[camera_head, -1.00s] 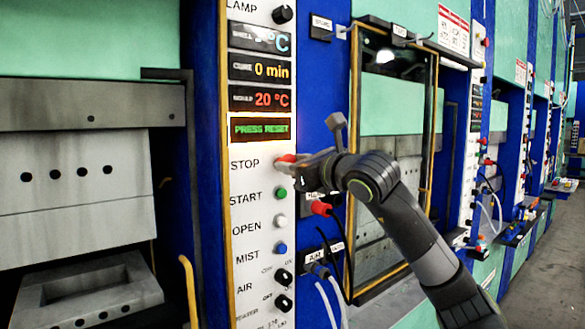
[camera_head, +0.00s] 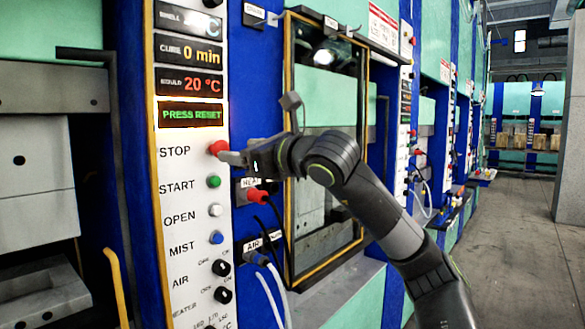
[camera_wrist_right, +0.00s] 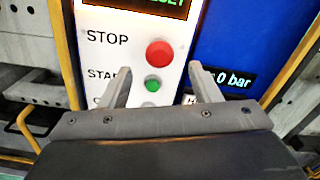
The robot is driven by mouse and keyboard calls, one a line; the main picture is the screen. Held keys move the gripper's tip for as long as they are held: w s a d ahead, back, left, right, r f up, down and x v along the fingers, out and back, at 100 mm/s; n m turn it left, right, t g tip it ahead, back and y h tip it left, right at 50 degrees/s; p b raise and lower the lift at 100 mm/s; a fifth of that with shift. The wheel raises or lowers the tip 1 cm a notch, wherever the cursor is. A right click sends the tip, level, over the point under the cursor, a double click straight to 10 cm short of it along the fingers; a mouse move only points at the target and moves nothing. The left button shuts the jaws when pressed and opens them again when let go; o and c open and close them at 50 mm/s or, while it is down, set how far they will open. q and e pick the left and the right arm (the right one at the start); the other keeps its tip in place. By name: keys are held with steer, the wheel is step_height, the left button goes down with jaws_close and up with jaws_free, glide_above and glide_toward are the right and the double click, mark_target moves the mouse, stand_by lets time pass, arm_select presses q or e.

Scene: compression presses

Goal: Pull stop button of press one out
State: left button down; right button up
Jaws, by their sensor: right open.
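The red round stop button (camera_head: 218,147) sits beside the word STOP on the white control panel (camera_head: 190,215) of the nearest press. In the right wrist view the stop button (camera_wrist_right: 160,53) is just beyond the fingertips and between their lines. My right gripper (camera_head: 232,158) is close to the button in the head view. In the wrist view the right gripper (camera_wrist_right: 161,80) is open, its two fingers apart with nothing between them. Whether a fingertip touches the button I cannot tell. My left gripper is not in view.
The green start button (camera_head: 213,181) is right below, with white and blue buttons and black knobs lower down. A red connector (camera_head: 257,196) with a black hose sticks out right of the panel. A yellow-framed window (camera_head: 325,130) stands behind my arm. Open floor (camera_head: 510,230) lies at right.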

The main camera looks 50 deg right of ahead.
steer(key=s+d+b, duration=0.1)
steer(key=s+b, duration=0.8)
steer(key=s, duration=0.3)
steer(key=shift+s, duration=0.25)
